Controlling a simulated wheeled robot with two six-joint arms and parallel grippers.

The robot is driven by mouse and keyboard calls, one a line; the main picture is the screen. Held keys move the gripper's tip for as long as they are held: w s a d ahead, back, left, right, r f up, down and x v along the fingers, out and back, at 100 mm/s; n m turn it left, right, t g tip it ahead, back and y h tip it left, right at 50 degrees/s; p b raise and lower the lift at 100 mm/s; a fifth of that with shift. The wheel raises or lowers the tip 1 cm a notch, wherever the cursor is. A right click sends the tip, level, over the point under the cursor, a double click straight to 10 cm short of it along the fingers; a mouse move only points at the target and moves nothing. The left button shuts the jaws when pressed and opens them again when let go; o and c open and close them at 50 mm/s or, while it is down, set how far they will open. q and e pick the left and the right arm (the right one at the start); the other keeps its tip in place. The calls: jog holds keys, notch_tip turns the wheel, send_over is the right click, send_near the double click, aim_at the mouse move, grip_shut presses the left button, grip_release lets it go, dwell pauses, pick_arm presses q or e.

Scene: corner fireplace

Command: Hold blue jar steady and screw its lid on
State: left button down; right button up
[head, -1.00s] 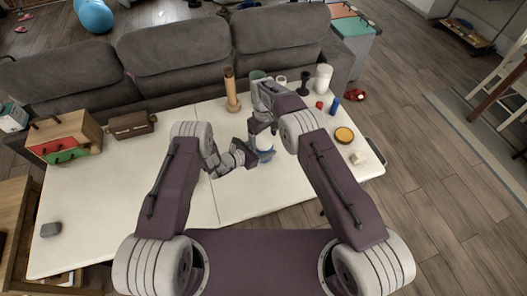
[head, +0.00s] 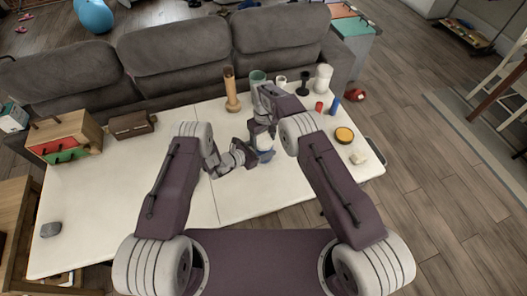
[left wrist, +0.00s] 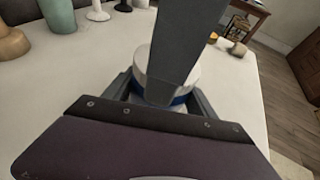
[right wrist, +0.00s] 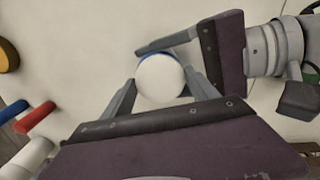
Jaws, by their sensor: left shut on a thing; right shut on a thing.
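The blue jar (head: 267,155) stands upright on the white table right of the middle, mostly hidden by my grippers in the head view. Its blue band (left wrist: 182,99) shows in the left wrist view, directly below a white round lid (left wrist: 143,66). From above, the lid (right wrist: 160,78) covers the jar, with a thin blue rim at its far edge. My left gripper (left wrist: 164,95) is shut around the jar from the side. My right gripper (right wrist: 160,80) points down and is shut on the lid. I cannot tell how tightly the lid sits.
Behind the jar stand a wooden vase (head: 231,88), a green cup (head: 257,77), a dark candlestick (head: 303,83) and a white cylinder (head: 323,77). Red and blue pieces and a yellow-topped round thing (head: 344,135) lie right.

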jog(key=o, duration=1.6)
jog(key=shift+r, duration=0.1)
notch_tip(320, 180, up, 12)
jog(key=shift+f, duration=0.1)
pick_arm(q)
jog(key=shift+c, duration=1)
grip_release()
